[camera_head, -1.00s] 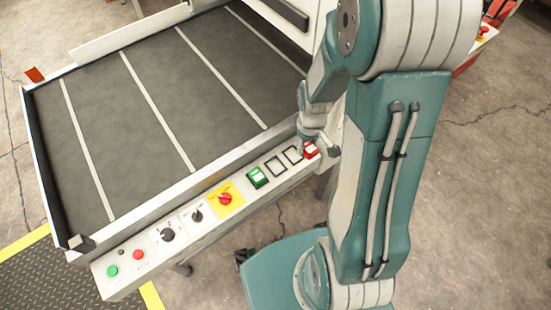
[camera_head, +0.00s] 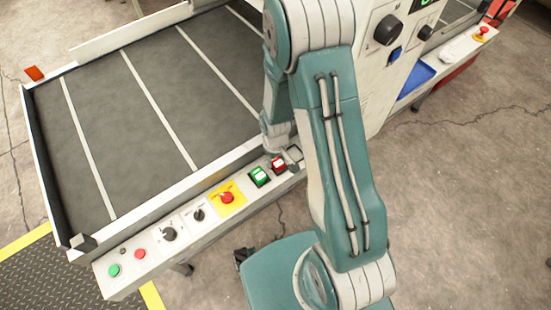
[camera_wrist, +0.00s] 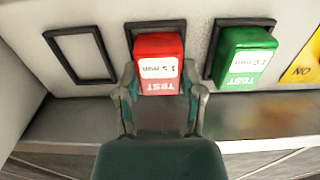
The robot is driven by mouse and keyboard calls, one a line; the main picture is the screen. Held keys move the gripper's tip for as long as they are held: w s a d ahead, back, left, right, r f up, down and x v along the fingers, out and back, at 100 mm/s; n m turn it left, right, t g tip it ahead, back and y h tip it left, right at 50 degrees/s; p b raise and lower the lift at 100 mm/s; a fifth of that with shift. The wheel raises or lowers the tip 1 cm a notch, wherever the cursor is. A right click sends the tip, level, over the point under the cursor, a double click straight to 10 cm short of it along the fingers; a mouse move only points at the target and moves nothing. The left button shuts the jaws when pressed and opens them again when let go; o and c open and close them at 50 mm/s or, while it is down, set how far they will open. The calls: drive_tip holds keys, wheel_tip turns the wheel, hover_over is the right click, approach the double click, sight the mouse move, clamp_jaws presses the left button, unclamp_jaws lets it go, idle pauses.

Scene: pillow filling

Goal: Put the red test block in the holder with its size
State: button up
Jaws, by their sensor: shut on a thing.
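The red test block (camera_wrist: 158,62), labelled "TEST 1.5 mm", is between the fingers of my gripper (camera_wrist: 160,78), which is shut on it. The block is at the middle holder (camera_wrist: 154,24), a dark frame that shows along the block's top; I cannot tell whether it is fully seated. In the head view the red block (camera_head: 279,164) shows just right of the green block, and my gripper is mostly hidden behind my arm. An empty holder (camera_wrist: 80,55) is left of the red block in the wrist view; it also shows in the head view (camera_head: 294,153).
The green test block (camera_wrist: 243,54), labelled "TEST 1.0 mm", sits in its own holder close beside the red one. A yellow panel with a red knob (camera_head: 227,197) and several other controls line the rail. The dark conveyor belt (camera_head: 130,110) is clear.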

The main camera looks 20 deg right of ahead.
drive_tip(key=shift+d+f, duration=0.1)
drive_tip(key=o, duration=1.2)
drive_tip(key=shift+c, duration=0.2)
wheel_tip(320, 180, up, 12)
wheel_tip(320, 180, up, 16)
drive_tip(key=m+t, duration=0.2)
drive_tip(key=t, duration=0.1)
hover_over(276, 160)
drive_tip(key=s, duration=0.5)
drive_tip(key=s+r+m+t, duration=0.1)
drive_tip(key=s+r+t, duration=0.1)
drive_tip(key=s+r, duration=0.7)
drive_tip(key=shift+s+m+t, duration=0.3)
drive_tip(key=shift+s, duration=0.05)
drive_tip(key=shift+d, duration=0.1)
